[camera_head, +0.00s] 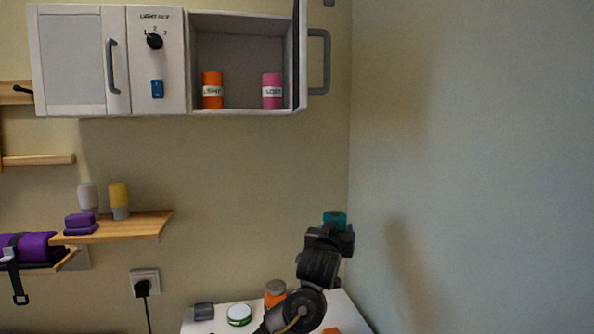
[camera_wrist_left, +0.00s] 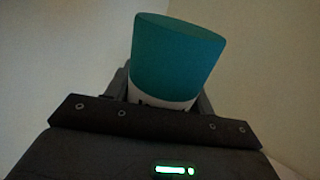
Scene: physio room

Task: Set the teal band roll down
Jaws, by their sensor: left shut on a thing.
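The teal band roll (camera_wrist_left: 176,60) stands up from my left gripper (camera_wrist_left: 165,100) in the left wrist view, with the top of its white label showing above the jaws. In the head view the teal roll (camera_head: 335,217) shows only its upper part above my left gripper (camera_head: 330,232). The gripper is shut on the roll and holds it raised above the white table, near the wall corner. The lower part of the roll is hidden by the gripper. My right gripper is in neither view.
An open wall cabinet (camera_head: 247,15) holds an orange roll (camera_head: 212,90) and a pink roll (camera_head: 272,91). Its open door (camera_head: 300,50) sticks out at the right. A wooden shelf (camera_head: 148,222) is at left.

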